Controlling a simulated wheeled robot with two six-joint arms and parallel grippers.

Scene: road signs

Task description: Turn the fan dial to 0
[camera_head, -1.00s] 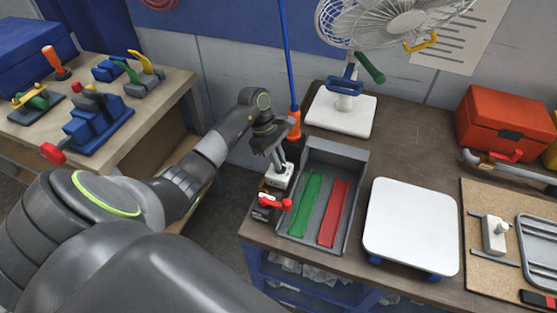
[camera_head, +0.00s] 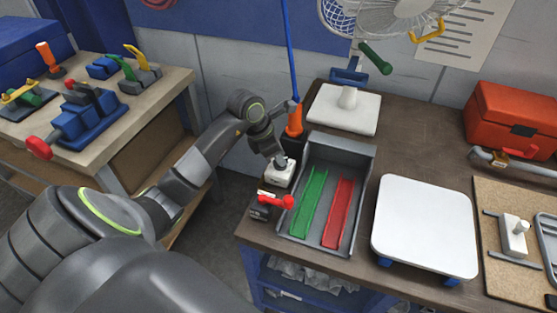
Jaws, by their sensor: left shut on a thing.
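The fan (camera_head: 385,18) stands at the back on a white base (camera_head: 343,108), its top cut off by the frame. A small white block (camera_head: 279,175) sits at the table's left edge, left of a grey tray. My left gripper (camera_head: 280,160) is above this block, shut on its top part, which looks like a dial. The fingers hide most of the dial, and its marks are too small to read. I cannot tell from the picture how the block connects to the fan. My right gripper is not in view.
The grey tray (camera_head: 369,160) holds a green and a red strip. A red-handled device (camera_head: 272,203) is just in front of the block. An orange-based blue pole (camera_head: 294,118) stands behind it. A white plate (camera_head: 425,225) lies right of the tray.

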